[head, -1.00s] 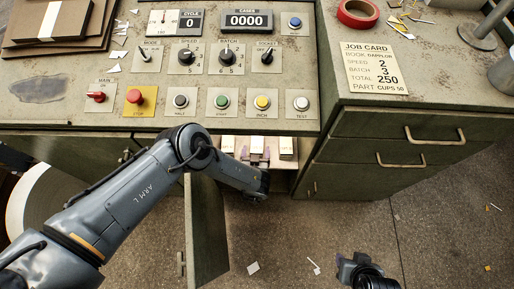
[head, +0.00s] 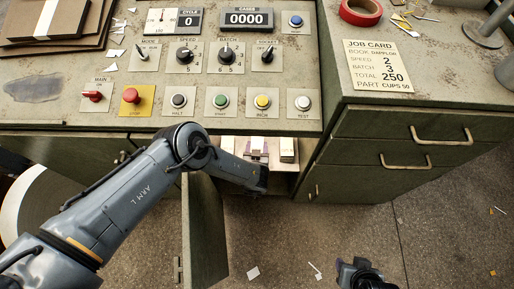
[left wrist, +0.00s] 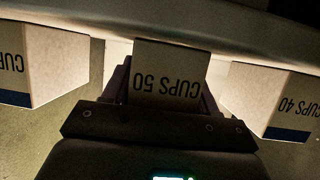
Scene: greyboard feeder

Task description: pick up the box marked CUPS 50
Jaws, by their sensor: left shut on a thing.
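The box marked CUPS 50 (left wrist: 172,75) is pale with dark print, which reads upside down in the left wrist view. The fingers of my left gripper (left wrist: 165,88) stand on both sides of it and are shut on it. In the head view this box (head: 257,143) sits between two others in the open cabinet under the control panel.
The CUPS 40 box (left wrist: 282,100) stands close on the right, another CUPS box (left wrist: 35,65) on the left. A pale edge (left wrist: 200,30) crosses above them. The open cabinet door (head: 204,235) stands beside my left arm. Drawers (head: 390,155) are to the right.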

